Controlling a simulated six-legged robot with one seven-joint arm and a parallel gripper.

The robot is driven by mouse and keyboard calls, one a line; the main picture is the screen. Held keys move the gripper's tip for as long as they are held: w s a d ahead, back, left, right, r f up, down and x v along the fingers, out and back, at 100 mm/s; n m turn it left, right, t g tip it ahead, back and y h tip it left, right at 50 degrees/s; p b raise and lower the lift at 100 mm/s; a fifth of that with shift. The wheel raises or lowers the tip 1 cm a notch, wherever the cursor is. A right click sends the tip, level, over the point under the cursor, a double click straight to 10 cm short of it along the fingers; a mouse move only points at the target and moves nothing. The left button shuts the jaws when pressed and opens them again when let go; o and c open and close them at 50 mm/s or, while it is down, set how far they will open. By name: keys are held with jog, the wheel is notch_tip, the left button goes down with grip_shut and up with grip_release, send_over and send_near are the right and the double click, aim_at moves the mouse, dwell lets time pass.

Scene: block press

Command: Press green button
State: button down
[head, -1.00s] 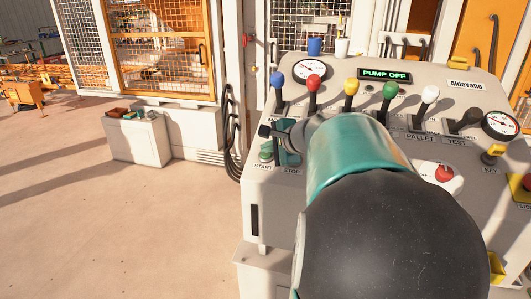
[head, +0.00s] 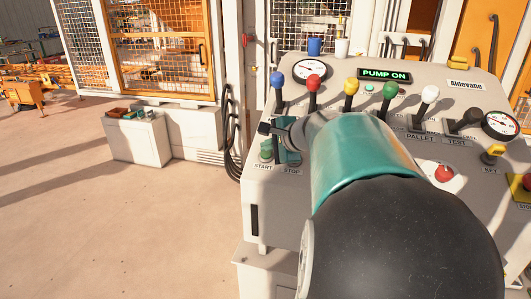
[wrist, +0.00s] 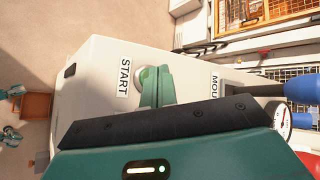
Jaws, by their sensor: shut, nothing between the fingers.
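The green button (head: 266,149) sits above the START label at the left front corner of the grey control console (head: 262,205). My gripper (wrist: 157,80) is shut and empty, its green fingers pointing down at the button. In the wrist view the fingers cover most of the button (wrist: 142,76), beside the START label (wrist: 124,77). The fingertips are at or right by its cap; I cannot see the exact contact. The console display (head: 385,75) reads PUMP ON.
Blue (head: 277,79), red (head: 313,83), yellow (head: 351,86), green (head: 389,89) and white (head: 430,94) knobbed levers stand behind my arm. A red knob (head: 444,173) is to the right. Open floor (head: 120,230) lies left of the console.

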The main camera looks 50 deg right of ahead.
jog(key=shift+r, duration=0.2)
jog(key=shift+a+r, duration=0.1)
jog(key=r, duration=0.1)
jog(key=a+r, duration=0.1)
jog(key=r, duration=0.1)
jog(key=s+a+r, duration=0.1)
jog(key=r, duration=0.1)
jog(key=shift+s+a+r, duration=0.1)
jog(key=shift+r, duration=0.05)
dwell(0.3)
jog(key=shift+a, duration=0.1)
dwell(0.6)
